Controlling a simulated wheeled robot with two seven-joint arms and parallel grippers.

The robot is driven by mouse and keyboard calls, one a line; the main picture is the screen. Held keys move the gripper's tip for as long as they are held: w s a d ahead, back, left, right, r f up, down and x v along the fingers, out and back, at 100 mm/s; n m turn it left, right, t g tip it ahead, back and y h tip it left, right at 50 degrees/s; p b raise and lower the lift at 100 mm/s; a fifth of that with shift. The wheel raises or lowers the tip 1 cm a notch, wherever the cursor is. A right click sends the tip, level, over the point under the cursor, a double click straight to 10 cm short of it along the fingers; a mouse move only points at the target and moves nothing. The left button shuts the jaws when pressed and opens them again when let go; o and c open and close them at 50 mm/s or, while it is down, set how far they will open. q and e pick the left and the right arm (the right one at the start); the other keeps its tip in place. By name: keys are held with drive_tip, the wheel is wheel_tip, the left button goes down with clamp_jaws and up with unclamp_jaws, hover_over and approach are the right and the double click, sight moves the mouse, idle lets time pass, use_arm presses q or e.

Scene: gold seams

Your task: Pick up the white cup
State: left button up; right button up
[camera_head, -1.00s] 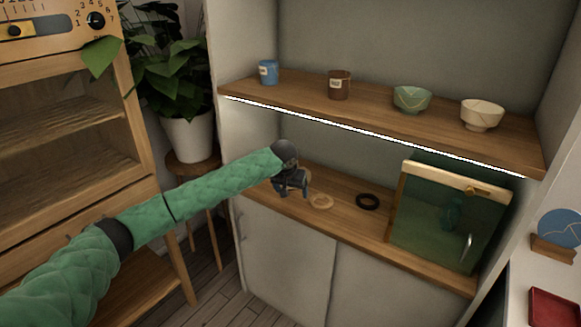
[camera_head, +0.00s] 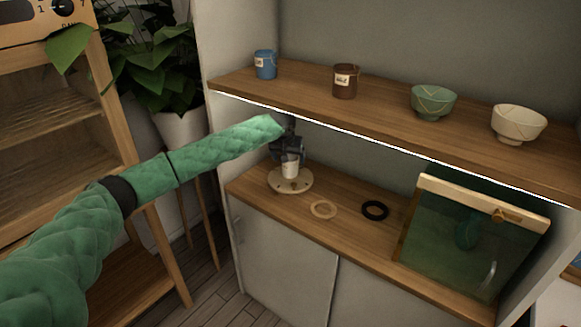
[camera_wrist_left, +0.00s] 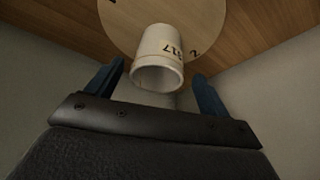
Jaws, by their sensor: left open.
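The white cup (camera_head: 290,169) stands on a round pale wooden disc (camera_head: 291,186) on the lower shelf, at its left end. In the left wrist view the cup (camera_wrist_left: 158,57) has dark markings on its side and sits between and beyond my finger tips. My left gripper (camera_head: 289,152) is open, just above the cup in the head view, and partly hides its top. In the left wrist view its two blue fingers (camera_wrist_left: 154,85) are apart, one on each side of the cup. My right gripper does not show.
The upper shelf (camera_head: 300,96), with a blue pot (camera_head: 265,65), a brown pot (camera_head: 345,82), a green bowl (camera_head: 433,101) and a cream bowl (camera_head: 518,123), overhangs the lower shelf. A tan ring (camera_head: 323,209), black ring (camera_head: 375,210) and green glass-fronted box (camera_head: 465,235) stand right of the cup.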

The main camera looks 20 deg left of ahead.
use_arm(q)
drive_tip(key=x, duration=0.4)
drive_tip(key=shift+w+d+f+p, duration=0.1)
drive_tip(key=shift+w+d+p, duration=0.1)
drive_tip(key=shift+p, duration=0.2)
drive_tip(key=shift+w+f, duration=0.15)
drive_tip(key=shift+f, duration=0.35)
drive_tip(key=c, duration=0.9)
drive_tip(key=shift+c, duration=1.3)
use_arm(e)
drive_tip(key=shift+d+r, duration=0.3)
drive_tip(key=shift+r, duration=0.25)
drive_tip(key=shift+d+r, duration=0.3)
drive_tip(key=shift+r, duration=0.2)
